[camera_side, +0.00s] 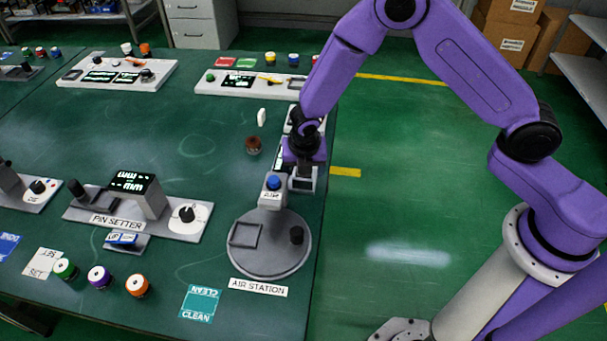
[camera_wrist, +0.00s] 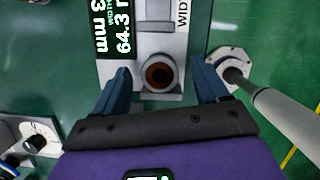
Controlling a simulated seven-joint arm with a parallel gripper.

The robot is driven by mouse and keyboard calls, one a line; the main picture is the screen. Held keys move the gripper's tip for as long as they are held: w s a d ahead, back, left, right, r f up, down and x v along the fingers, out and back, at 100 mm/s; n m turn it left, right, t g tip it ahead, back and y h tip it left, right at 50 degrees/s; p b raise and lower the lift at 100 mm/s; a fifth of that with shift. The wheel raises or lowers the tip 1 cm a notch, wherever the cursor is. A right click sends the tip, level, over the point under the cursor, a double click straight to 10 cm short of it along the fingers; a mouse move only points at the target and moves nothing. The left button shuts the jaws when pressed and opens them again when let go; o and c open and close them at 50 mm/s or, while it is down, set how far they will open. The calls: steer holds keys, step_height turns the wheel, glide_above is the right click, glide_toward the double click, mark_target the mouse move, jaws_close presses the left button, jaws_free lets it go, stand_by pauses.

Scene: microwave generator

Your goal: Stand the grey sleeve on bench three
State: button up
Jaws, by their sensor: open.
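My gripper (camera_wrist: 160,68) is open in the wrist view, its two blue fingers apart. Between them, a short grey round piece with a dark brown bore (camera_wrist: 159,76) sits on a light grey gauge (camera_wrist: 175,45); it looks like the grey sleeve. I cannot tell whether either finger touches it. In the side view my gripper (camera_side: 303,172) is low over the bench's right edge, behind the air station (camera_side: 268,245), and hides most of the gauge and the piece. No label reading bench three is legible.
The gauge display (camera_wrist: 115,30) reads about 64.3 mm. A brown round thing (camera_side: 253,146) and a white upright piece (camera_side: 261,117) stand left of my gripper. The pin setter (camera_side: 138,205) and several coloured-banded pots stand farther left. The green bench middle (camera_side: 130,130) is clear.

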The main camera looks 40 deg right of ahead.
steer(key=c, duration=1.3)
steer(key=a+r+n, duration=0.1)
steer(key=r+n, duration=0.2)
steer(key=r, duration=0.1)
steer(key=a+r+n+y, duration=0.1)
steer(key=a+r+n, duration=0.1)
steer(key=r+n, duration=0.1)
steer(key=a+r+n+y, duration=0.1)
steer(key=a+r+n, duration=0.1)
steer(key=r, duration=0.3)
steer(key=shift+s+n+t, duration=0.3)
steer(key=shift+s+n, duration=0.05)
steer(key=shift+n, duration=0.25)
